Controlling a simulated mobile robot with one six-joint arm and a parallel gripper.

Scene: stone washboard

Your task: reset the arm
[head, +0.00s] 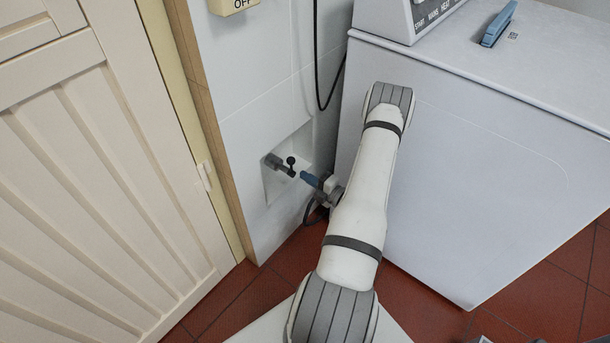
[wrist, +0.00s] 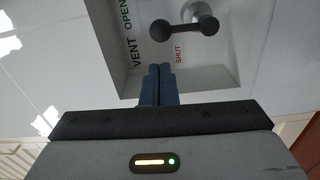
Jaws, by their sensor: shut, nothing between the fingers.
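My arm reaches forward from the bottom of the head view, bends beside the white machine, and comes back down to the wall. My gripper (head: 305,175) has blue fingers and points left at a recessed wall box. In the wrist view my gripper (wrist: 159,68) has its two blue fingers together, with nothing between them. A dark valve handle with round knobs (wrist: 184,28) sits in the box, just beyond the fingertips and apart from them. The same dark handle (head: 291,161) shows in the head view.
The recessed box (wrist: 225,60) carries the words VENT, OPEN and SHUT. A white machine (head: 480,150) stands close on the right, with a blue object (head: 498,25) on top. A cream slatted door (head: 90,170) is at left. A black cable (head: 318,70) hangs on the tiled wall.

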